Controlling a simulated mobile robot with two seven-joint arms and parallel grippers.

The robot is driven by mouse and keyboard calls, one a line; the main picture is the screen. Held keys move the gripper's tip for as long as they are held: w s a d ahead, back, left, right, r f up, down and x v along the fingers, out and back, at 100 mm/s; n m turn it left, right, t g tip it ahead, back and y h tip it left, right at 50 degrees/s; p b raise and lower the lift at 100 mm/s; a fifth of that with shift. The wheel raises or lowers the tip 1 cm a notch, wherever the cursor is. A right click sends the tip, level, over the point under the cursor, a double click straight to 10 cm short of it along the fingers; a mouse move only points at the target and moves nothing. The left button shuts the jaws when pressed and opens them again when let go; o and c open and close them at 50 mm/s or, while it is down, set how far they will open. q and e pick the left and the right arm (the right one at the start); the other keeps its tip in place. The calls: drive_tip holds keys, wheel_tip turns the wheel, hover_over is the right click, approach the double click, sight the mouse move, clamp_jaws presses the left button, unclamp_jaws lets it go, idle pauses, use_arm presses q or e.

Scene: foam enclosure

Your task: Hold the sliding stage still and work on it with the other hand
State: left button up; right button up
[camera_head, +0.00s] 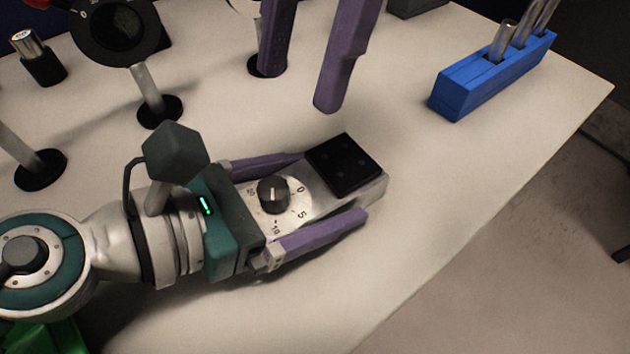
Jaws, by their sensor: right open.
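The sliding stage (322,199) is a pale metal block lying on the table, with a black plate with holes (345,165) on its far right end. A black knob (273,195) sits on its top, ringed by a printed scale with 0, 5 and 10. The lower edges of the stage are partly hidden by the near finger. My right gripper (298,92) is above and behind the stage, open and empty, its fingers pointing down.
A blue holder (492,78) with metal rods stands at the back right. Several posts on black round bases (159,111) stand at the back left, one carrying a dark round mount (115,30). The table is clear right of the stage, up to its edge.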

sight(273, 187)
use_arm(q)
clamp_jaws()
idle(0.5)
use_arm(e)
drive_tip(key=shift+c, duration=0.3)
drive_tip(key=s+f+m, duration=0.1)
drive_tip(key=f+m, duration=0.1)
drive_tip(key=f, duration=0.1)
drive_tip(key=s+a+f+m+t+y, duration=0.1)
drive_tip(key=f+m, duration=0.2)
drive_tip(key=a+f+m+t, duration=0.1)
drive_tip(key=f+m, duration=0.1)
drive_tip(key=f, duration=0.1)
drive_tip(key=shift+s+a+m+y, duration=0.2)
drive_tip(key=shift+s+m+y, duration=0.2)
drive_tip(key=shift+c, duration=0.3)
